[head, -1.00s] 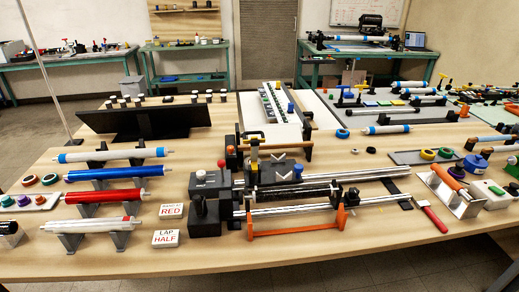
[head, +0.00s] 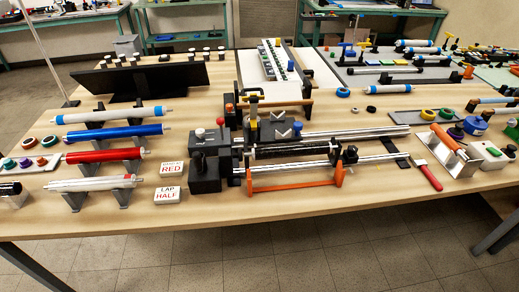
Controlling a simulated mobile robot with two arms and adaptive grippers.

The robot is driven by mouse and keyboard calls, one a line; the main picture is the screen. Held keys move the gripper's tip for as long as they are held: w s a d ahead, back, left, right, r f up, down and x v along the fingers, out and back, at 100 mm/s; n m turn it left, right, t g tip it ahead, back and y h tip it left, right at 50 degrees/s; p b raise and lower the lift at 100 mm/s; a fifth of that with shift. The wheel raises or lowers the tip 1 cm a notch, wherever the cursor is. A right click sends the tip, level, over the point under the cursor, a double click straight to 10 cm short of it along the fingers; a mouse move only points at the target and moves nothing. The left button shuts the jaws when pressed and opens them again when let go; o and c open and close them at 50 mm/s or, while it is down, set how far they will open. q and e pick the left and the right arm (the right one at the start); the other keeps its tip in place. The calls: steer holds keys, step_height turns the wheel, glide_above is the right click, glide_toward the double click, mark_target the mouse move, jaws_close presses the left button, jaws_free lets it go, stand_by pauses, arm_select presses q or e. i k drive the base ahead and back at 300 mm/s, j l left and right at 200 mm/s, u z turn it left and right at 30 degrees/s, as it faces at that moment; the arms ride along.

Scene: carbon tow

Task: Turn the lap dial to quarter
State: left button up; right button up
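A winding machine with black housings (head: 205,177) and long metal rods (head: 360,133) stands in the middle of the wooden table. Small knobs sit on its left end: a white-topped one (head: 199,133), a red one (head: 219,122) and a black one (head: 198,160). I cannot tell which is the lap dial or read a setting on it. A white card (head: 168,193) in front of the machine reads "LAP HALF". A card behind it (head: 171,168) has "RED" in large letters. Neither of my grippers is in view.
White, blue and red rollers (head: 110,154) rest on stands at the left. An orange-handled bar (head: 295,187) lies along the machine's front, with a red-handled brush (head: 427,174) to the right. The table's front strip (head: 250,208) is clear.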

mark_target(199, 132)
steer(key=i+j+u, duration=0.15)
steer(key=j, duration=0.2)
steer(key=j+u, duration=0.2)
steer(key=i+j+u, duration=0.15)
steer(key=j, duration=0.25)
steer(key=i+j+u, duration=0.15)
steer(key=j, duration=0.15)
